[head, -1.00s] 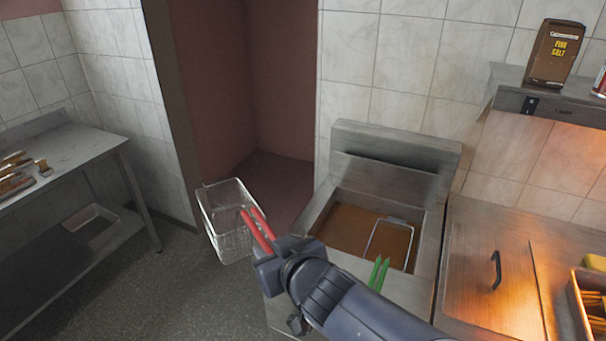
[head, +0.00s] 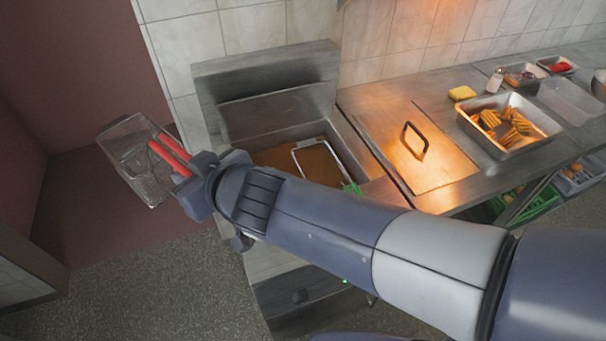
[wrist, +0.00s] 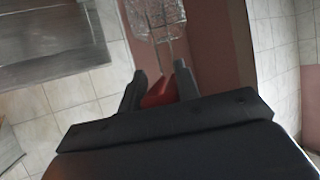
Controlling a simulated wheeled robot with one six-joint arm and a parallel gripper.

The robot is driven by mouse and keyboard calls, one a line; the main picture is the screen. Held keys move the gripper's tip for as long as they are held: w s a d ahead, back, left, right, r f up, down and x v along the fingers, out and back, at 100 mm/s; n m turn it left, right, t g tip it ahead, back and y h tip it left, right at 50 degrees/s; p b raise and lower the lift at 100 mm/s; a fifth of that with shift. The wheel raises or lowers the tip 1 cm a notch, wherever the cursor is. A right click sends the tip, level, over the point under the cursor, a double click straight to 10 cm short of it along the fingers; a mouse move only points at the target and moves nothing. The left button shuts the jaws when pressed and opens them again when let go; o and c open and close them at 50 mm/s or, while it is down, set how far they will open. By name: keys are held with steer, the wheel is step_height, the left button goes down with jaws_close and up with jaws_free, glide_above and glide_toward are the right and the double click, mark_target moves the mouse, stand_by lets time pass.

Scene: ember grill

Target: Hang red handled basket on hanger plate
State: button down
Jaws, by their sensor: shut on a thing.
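The red handled basket (head: 146,178) is a wire mesh basket with a red handle. My gripper (head: 190,172) is shut on the red handle and holds the basket in the air, left of the fryer. In the wrist view the red handle shows between the fingers of my gripper (wrist: 160,88), and the basket mesh (wrist: 152,18) lies beyond it at the top edge. The hanger plate may be the upright steel back (head: 265,85) of the fryer; I cannot tell for sure. A second basket with green handles (head: 352,188) sits in the fryer oil.
The fryer (head: 225,125) stands against the tiled wall. To its right is a counter with a lidded section (head: 415,150), a tray of waffle fries (head: 470,128), a yellow sponge-like block (head: 462,93) and small containers. A reddish recess lies at left, with open floor (head: 150,290) in front.

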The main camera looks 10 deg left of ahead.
steer(key=w+d+m+t+h+b, duration=0.1)
steer(key=d+m+t+h, duration=0.15)
steer(key=d, duration=0.65)
steer(key=w+d+m+t+h+b, duration=0.1)
steer(key=w+d+m+t+h, duration=0.15)
steer(key=d, duration=0.75)
steer(key=shift+m+y, duration=0.3)
steer(key=shift+m, duration=0.1)
steer(key=shift+w+a+f+b, duration=0.65)
steer(key=shift+w+f+b, duration=0.3)
steer(key=shift+b, duration=0.1)
steer(key=shift+w+a+f+b, duration=0.65)
steer(key=shift+w+f+b, duration=0.2)
steer(key=shift+f+b, duration=0.7)
steer(key=shift+b, duration=0.15)
steer(key=c, duration=1.4)
jaws_free()
steer(key=o, duration=0.5)
steer(key=shift+c, duration=0.2)
